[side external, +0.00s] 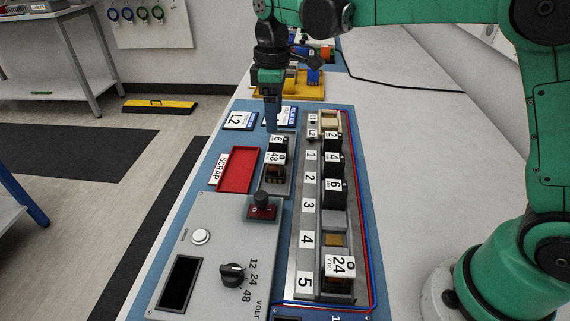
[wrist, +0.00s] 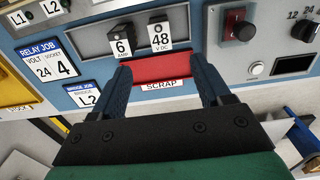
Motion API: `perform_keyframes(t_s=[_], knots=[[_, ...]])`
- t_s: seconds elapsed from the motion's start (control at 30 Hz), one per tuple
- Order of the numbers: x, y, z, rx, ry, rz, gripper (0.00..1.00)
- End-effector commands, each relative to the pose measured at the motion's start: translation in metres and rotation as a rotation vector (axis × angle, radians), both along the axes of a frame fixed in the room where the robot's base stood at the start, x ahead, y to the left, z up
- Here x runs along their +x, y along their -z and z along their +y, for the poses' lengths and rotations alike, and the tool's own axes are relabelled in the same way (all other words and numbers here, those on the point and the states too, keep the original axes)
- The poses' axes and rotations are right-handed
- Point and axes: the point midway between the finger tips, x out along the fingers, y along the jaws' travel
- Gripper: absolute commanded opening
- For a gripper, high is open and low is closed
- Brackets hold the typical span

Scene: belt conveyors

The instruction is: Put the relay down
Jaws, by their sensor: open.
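A relay labelled 24 (side external: 338,270) sits in the rack (side external: 309,225) beside label 5. The row beside label 4 shows a bare socket (side external: 335,240). A relay labelled 48 (side external: 273,168) stands in a grey holder next to a block labelled 6 (side external: 277,145); both show in the wrist view, the 48 relay (wrist: 160,36) right of the 6 block (wrist: 121,42). My gripper (side external: 271,127) is open above the panel near the job cards, with nothing between its fingers in the wrist view (wrist: 160,64). A relay job card (wrist: 54,60) reads volt 24, socket 4.
A red scrap tray (side external: 236,171) lies left of the holder. A control box (side external: 215,255) with a knob, button and dark screen is at the front. Black blocks labelled 2, 4 and 6 (side external: 335,190) fill upper rack rows. The table (side external: 420,170) right of the rack is clear.

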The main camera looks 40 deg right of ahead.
Motion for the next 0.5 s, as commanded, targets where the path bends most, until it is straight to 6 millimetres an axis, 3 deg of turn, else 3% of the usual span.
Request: perform_keyframes(t_s=[0.27, 0.5], knots=[[-0.014, -0.022, -0.006, 0.007, 0.073, -0.057, 0.7], [-0.068, -0.035, -0.024, 0.068, 0.362, -0.281, 0.7]])
